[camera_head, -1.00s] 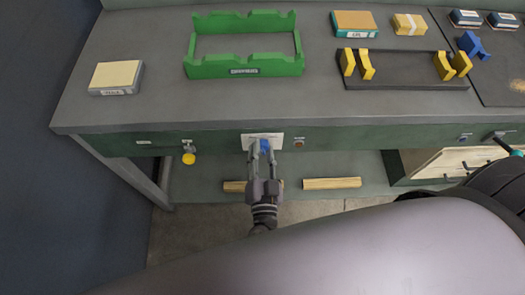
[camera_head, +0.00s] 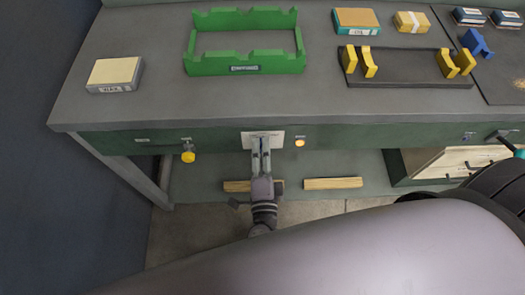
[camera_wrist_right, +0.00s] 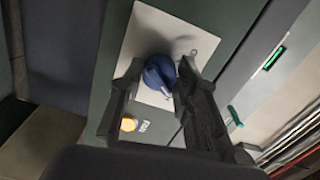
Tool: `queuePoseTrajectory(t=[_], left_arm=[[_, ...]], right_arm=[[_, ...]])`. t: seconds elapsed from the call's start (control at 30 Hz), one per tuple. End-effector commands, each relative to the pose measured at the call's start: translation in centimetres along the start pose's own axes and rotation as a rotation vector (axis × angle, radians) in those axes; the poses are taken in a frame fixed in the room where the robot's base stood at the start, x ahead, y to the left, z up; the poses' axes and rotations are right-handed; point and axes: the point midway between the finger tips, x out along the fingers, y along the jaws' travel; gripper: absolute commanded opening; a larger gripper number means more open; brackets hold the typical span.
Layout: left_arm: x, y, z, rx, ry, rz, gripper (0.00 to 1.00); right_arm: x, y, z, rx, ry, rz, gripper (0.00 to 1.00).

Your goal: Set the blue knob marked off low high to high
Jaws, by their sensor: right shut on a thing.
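The blue knob (camera_wrist_right: 158,76) sits on a pale plate (camera_wrist_right: 182,28) on the bench's dark green front panel. In the head view the plate (camera_head: 272,140) shows, but my fingers hide most of the knob. My right gripper (camera_head: 261,145) reaches up to the panel from below and is shut on the knob. In the right wrist view its two dark fingers hold the knob from both sides. The plate's markings are too small or hidden to read. My left gripper is not in view.
A round lamp (camera_head: 299,142) glows orange right of the plate. A yellow tag (camera_head: 188,156) hangs at left. Wooden bars (camera_head: 333,183) lie on the lower shelf. The green rack (camera_head: 245,65) and black tray (camera_head: 405,81) stand on the bench top.

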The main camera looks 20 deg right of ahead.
Motion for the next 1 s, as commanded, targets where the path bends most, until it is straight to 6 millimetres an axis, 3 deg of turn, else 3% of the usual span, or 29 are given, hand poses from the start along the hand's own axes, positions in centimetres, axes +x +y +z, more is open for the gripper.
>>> queuePoseTrajectory(t=[0.4,0.9,0.93,1.0], left_arm=[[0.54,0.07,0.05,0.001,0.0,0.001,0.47],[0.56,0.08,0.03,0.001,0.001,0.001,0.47],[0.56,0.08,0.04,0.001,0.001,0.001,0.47],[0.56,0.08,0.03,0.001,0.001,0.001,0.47]], right_arm=[[-0.05,0.1,-0.01,0.158,0.0,0.002,0.02],[-0.07,0.1,0.02,0.172,-0.001,0.003,0.02],[-0.07,0.1,0.02,0.172,-0.001,0.003,0.31],[-0.07,0.09,0.02,0.171,-0.001,0.003,0.36]])
